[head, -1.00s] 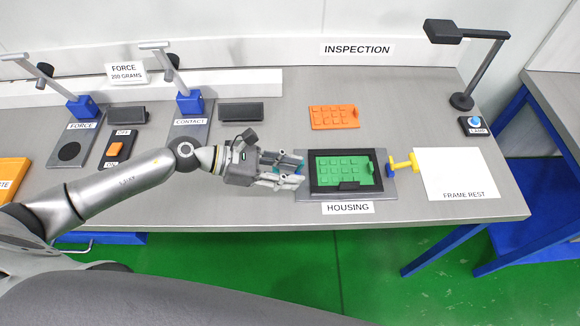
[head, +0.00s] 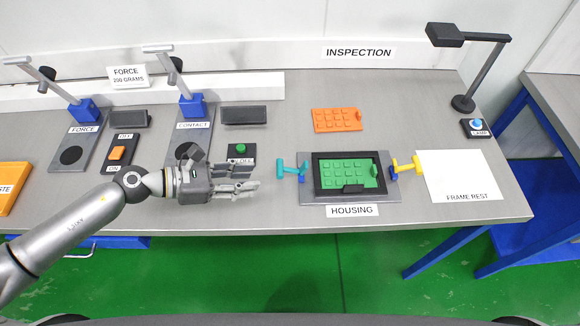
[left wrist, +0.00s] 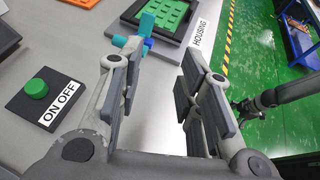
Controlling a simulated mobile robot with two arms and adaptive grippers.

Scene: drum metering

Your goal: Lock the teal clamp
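The teal clamp (head: 289,167) is at the left edge of the housing (head: 385,158) in the head view. Its handle sticks out to the left, away from the green keypad panel (head: 346,172) and its black frame (head: 318,175). The clamp (left wrist: 147,24) also shows at the top of the left wrist view, beyond my fingertips. My left gripper (head: 256,190) is left of the clamp, apart from it, with fingers spread and nothing between them. What looks like my right gripper (left wrist: 246,106) is small at the right of the left wrist view; its fingers are unclear.
A yellow clamp (head: 404,164) is at the housing's right edge, beside the white frame rest (head: 458,174). A green button box (head: 241,151) stands just behind my left gripper. An orange keypad (head: 337,119) lies behind the housing. The table's front edge is close.

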